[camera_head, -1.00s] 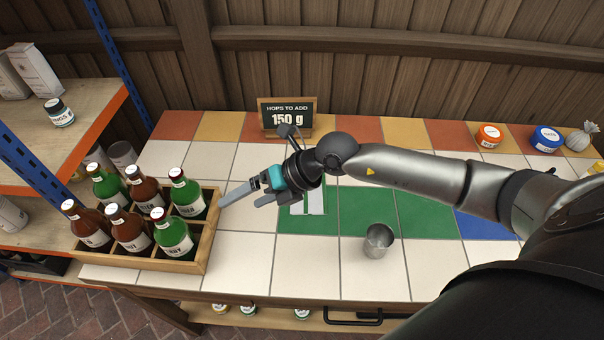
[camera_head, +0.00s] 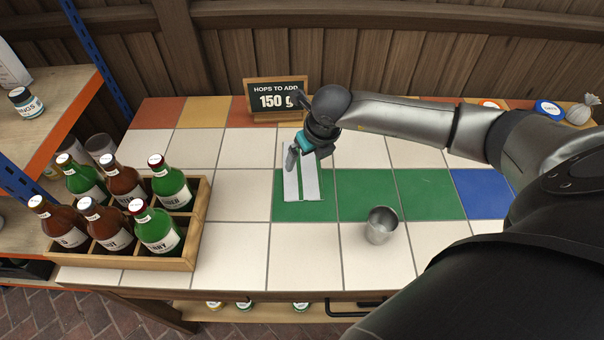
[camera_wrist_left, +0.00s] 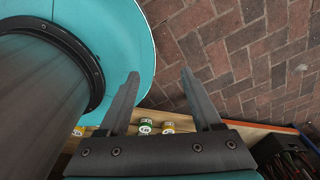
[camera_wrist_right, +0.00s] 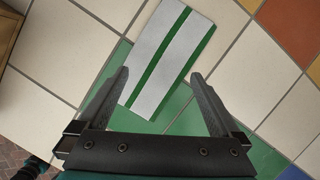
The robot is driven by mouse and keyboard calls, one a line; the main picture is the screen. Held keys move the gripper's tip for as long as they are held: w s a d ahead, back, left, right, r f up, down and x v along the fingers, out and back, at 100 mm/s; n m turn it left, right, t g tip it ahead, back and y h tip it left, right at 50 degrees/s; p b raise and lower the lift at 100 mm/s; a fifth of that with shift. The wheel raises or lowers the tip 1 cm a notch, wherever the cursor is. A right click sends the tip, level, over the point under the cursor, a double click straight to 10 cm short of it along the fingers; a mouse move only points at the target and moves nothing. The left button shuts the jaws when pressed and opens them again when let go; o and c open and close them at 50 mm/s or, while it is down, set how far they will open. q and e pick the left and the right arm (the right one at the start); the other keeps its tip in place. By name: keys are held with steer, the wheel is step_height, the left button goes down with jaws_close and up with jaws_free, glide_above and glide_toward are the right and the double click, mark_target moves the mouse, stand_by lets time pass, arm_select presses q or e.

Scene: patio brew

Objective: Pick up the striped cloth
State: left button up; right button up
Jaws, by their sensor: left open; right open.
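The striped cloth (camera_head: 312,186), white with a green stripe, lies flat on the tiled counter, partly over the green tiles. It also shows in the right wrist view (camera_wrist_right: 178,75), seen from above and slanted. My right gripper (camera_head: 301,158) is open and empty, above the far part of the cloth, and covers some of it in the head view. In the right wrist view its fingers (camera_wrist_right: 158,76) stand apart on either side of the cloth's near part. My left gripper (camera_wrist_left: 160,75) is open and empty in its own wrist view, over brick paving, and is out of the head view.
A wooden crate (camera_head: 199,226) of several bottles stands left on the counter. A metal cup (camera_head: 381,226) stands right of the cloth. A sign (camera_head: 276,98) reading 150 g stands behind. Jars (camera_head: 548,109) and a small sack (camera_head: 582,110) stand at the back right.

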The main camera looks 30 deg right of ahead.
mark_target(302, 168)
steer(key=shift+b+x, duration=0.75)
steer(key=shift+x, duration=0.4)
steer(key=shift+b+x, duration=0.8)
steer(key=shift+x, duration=0.05)
arm_select(q)
steer(key=shift+t, duration=0.4)
steer(key=w+f, duration=0.1)
steer(key=w+a+f, duration=0.2)
steer(key=w, duration=0.1)
steer(key=shift+a+f, duration=0.25)
steer(key=shift+s, duration=0.25)
arm_select(e)
steer(key=shift+c, duration=0.2)
arm_select(q)
steer(key=shift+s+d, duration=0.1)
steer(key=shift+d, duration=0.05)
arm_select(e)
steer(key=shift+c, duration=0.8)
steer(key=c, duration=1.1)
